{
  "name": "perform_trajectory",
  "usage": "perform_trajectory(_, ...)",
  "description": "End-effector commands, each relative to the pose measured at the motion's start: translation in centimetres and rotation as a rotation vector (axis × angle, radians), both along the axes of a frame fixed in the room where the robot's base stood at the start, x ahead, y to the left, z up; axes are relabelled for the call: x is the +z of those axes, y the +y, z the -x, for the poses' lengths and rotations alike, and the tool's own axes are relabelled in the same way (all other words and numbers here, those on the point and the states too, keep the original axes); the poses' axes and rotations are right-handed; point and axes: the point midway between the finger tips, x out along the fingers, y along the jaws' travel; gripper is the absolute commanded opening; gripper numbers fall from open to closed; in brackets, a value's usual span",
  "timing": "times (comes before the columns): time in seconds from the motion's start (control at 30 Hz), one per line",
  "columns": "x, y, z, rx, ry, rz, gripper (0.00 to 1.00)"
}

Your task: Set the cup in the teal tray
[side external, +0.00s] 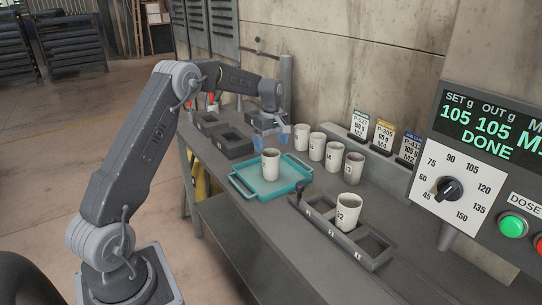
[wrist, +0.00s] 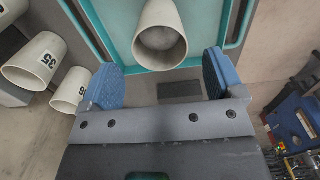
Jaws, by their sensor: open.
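A cream cup (side external: 270,165) stands upright in the teal tray (side external: 243,187) on the grey bench. In the wrist view the same cup (wrist: 143,48) shows its open mouth, with something pale inside, and the tray's teal rim (wrist: 93,28) runs beside it. My gripper (side external: 271,136) is just above the cup in the side external view. In the wrist view my gripper (wrist: 160,75) has its two blue fingers spread wide, with nothing between them. The cup appears clear of both fingers.
Several numbered cups (side external: 333,156) stand in a row right of the tray. A slotted rack (side external: 374,246) in front holds a cup marked 22 (side external: 348,210). Dark empty-looking holders (side external: 232,143) sit behind the tray. A control panel (side external: 490,130) reads "105 105 DONE".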

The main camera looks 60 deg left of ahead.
Motion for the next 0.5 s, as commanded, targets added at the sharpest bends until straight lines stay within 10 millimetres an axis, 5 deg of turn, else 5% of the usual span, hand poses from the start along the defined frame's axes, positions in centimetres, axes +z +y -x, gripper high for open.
perform_trajectory(0.13, 2.9, 0.0, 0.0, 0.0, -0.003, -0.002, 0.87)
perform_trajectory(0.37, 5.1, -0.2, 0.0, -0.006, -0.001, -0.001, 0.87)
perform_trajectory(0.5, 7.5, -2.2, 0.7, -0.087, -0.027, -0.015, 0.87)
